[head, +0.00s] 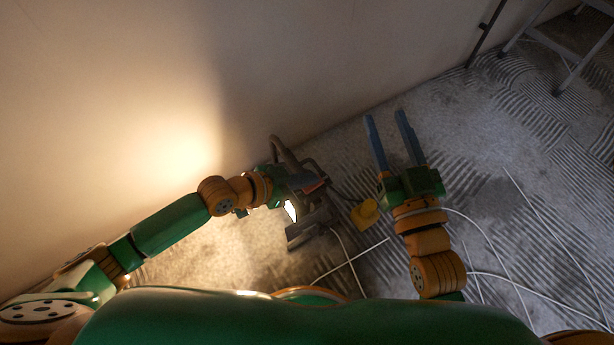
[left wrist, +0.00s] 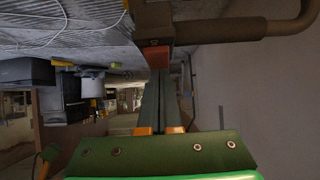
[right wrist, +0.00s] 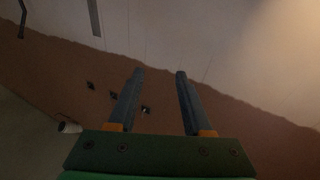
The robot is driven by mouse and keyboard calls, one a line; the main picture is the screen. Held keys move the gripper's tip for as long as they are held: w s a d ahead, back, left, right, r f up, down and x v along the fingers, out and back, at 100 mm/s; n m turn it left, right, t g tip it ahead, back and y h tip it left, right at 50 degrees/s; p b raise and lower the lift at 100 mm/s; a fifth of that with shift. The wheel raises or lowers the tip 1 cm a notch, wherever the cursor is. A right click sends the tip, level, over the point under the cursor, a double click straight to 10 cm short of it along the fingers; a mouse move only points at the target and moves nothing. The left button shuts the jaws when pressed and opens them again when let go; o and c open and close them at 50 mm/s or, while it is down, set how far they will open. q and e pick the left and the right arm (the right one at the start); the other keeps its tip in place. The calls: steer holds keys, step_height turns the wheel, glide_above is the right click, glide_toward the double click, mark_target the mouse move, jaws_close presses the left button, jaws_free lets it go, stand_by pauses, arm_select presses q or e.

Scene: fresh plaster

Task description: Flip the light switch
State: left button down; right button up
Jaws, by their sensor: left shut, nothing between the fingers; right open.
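A work light (head: 312,218) with a dark frame and a curved handle (head: 281,152) stands on the floor by the wall. Its panel (head: 290,210) is bright and the wall beside it glows. A red block (left wrist: 158,56), possibly its switch, shows on its dark housing in the left wrist view. My left gripper (left wrist: 158,78) is shut and empty, its tips at or very near the red block; contact cannot be told. In the head view the light partly hides its fingers. My right gripper (head: 386,116) is open and empty, to the right of the light; it also shows in the right wrist view (right wrist: 160,72).
A yellow object (head: 365,213) lies on the floor between the light and my right arm. White cables (head: 350,262) cross the ridged floor. A stepladder (head: 565,55) stands at the upper right. The plastered wall (head: 130,90) runs close behind the light.

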arm_select(q)
steer(key=shift+w+d+f+g+y+p, duration=0.1)
steer(key=shift+f+g+y+p, duration=0.15)
steer(key=shift+p, duration=0.5)
arm_select(e)
step_height(320, 180, down, 11)
steer(key=s+d+g+h, duration=0.2)
steer(key=g, duration=0.4)
steer(key=shift+r+m, duration=0.2)
steer(key=shift+m, duration=0.1)
arm_select(q)
steer(key=shift+r, duration=0.1)
arm_select(e)
steer(key=shift+a, duration=0.1)
arm_select(q)
steer(key=shift+w+d+r, duration=0.25)
steer(key=shift+w+d, duration=0.2)
steer(key=shift+d, duration=0.15)
arm_select(e)
steer(key=shift+r, duration=0.2)
